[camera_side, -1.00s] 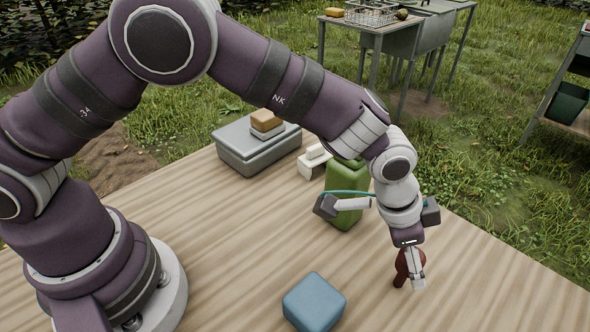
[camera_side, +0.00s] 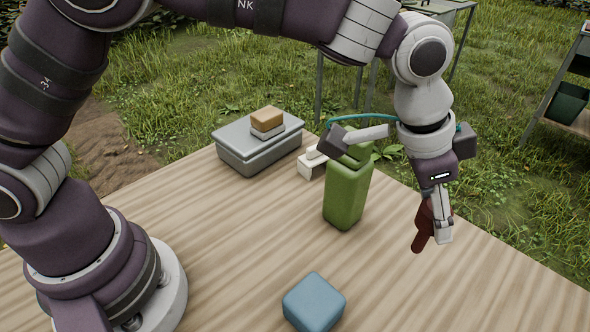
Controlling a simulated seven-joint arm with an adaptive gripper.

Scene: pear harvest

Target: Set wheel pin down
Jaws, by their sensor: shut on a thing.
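The wheel pin, a dark red-brown piece with a rounded body and a narrow lower end (camera_side: 421,238), is in the side view, right of the middle. My gripper (camera_side: 440,236) is shut on it and points down. The pin is slightly tilted and appears held above the wooden table (camera_side: 400,290). One finger covers part of the pin, so its far side is hidden.
A blue block (camera_side: 314,302) lies near the front. A grey box (camera_side: 245,155) with a tan block on top and a cream object (camera_side: 312,167) sit behind. The right table area is clear.

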